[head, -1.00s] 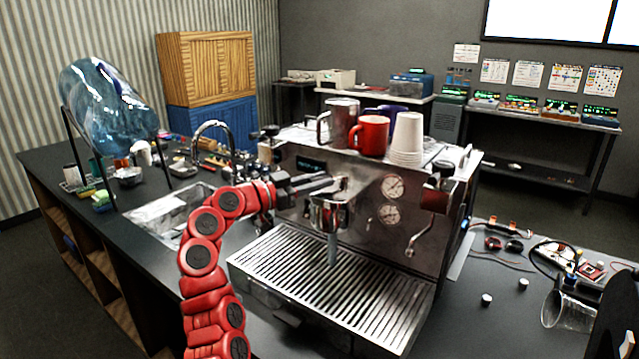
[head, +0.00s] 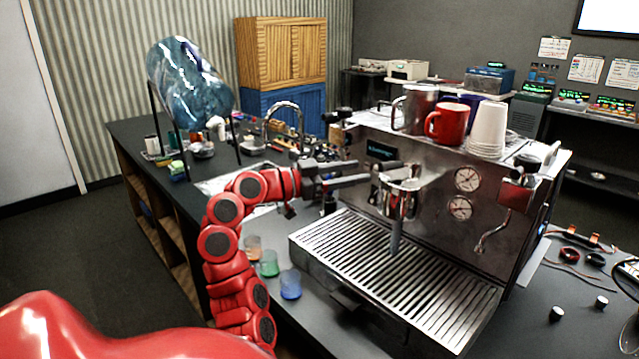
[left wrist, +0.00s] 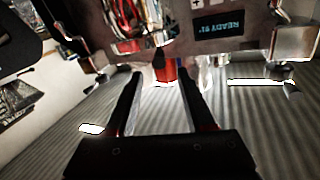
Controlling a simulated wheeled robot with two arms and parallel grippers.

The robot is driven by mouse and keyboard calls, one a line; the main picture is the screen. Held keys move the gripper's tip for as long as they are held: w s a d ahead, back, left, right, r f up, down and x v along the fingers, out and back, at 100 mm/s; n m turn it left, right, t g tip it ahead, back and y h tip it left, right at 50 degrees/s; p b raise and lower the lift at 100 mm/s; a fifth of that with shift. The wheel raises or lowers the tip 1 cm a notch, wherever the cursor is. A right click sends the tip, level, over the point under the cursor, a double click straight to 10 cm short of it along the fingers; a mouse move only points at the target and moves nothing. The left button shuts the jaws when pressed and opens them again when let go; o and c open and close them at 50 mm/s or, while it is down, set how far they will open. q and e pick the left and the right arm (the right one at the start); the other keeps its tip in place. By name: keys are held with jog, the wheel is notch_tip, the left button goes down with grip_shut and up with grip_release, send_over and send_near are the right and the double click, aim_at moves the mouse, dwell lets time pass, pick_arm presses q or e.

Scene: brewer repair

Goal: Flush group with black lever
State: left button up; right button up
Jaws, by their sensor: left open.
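The silver espresso machine (head: 430,165) stands on the dark counter, with a small display (head: 380,151) on its front. The metal group (head: 399,198) juts out above the slatted drip tray (head: 395,275). My left gripper (head: 388,172) reaches in from the left in front of the machine, beside the group. In the left wrist view its two dark fingers (left wrist: 158,85) are apart with nothing seen held. That view shows the lit display (left wrist: 219,26) upside down. I cannot clearly pick out the black lever; it may be hidden by the gripper. My right gripper is not in view.
A red mug (head: 446,124), a metal mug and stacked paper cups (head: 487,129) stand on the machine. A steam wand (head: 492,232) hangs at right. Small coloured glasses, one blue (head: 290,284), stand left of the tray. A large bottle (head: 190,85) is at the back left.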

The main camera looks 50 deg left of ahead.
pick_arm(q)
jog(key=v, duration=0.8)
jog(key=shift+b, duration=0.45)
jog(key=shift+s, duration=0.15)
